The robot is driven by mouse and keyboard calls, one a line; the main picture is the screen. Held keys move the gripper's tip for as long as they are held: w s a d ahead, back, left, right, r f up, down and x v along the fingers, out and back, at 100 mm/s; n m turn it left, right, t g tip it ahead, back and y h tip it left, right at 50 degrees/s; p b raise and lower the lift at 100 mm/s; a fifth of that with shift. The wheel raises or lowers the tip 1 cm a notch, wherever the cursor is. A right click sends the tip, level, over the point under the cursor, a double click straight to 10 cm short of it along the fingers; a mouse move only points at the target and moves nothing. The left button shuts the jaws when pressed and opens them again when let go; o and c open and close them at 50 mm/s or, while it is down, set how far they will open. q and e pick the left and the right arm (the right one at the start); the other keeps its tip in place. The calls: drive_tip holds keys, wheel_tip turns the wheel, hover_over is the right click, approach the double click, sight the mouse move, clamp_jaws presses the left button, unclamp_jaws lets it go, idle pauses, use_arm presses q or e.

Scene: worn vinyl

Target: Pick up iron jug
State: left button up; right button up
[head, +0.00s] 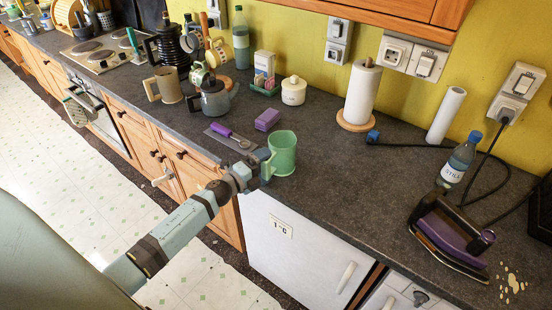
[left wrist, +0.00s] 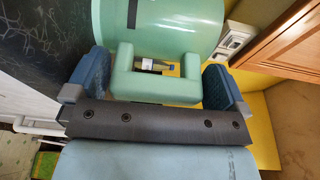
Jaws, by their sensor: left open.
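The iron jug is a pale green jug (head: 286,150) standing upright near the counter's front edge, below the middle of the head view. Its squared handle faces my left gripper (head: 263,165). In the left wrist view the jug (left wrist: 175,25) fills the top, with its handle (left wrist: 125,80) between the two blue fingers of my left gripper (left wrist: 156,82). The fingers are open, with a gap on each side of the handle. My right gripper is not in view.
Left of the jug lie a purple-handled tool (head: 221,130) and a purple sponge (head: 267,120); a grey pot (head: 215,100) stands farther left. On the right are an iron (head: 448,235), its cord and a water bottle (head: 460,160). The counter right of the jug is clear.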

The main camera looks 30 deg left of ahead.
use_arm(q)
drive_tip(key=shift+w+d+f, duration=0.1)
drive_tip(key=shift+w+d, duration=0.2)
drive_tip(key=shift+w, duration=0.35)
drive_tip(key=shift+c, duration=1)
drive_tip(key=c, duration=1)
wheel_tip(320, 180, up, 20)
drive_tip(key=p, duration=0.4)
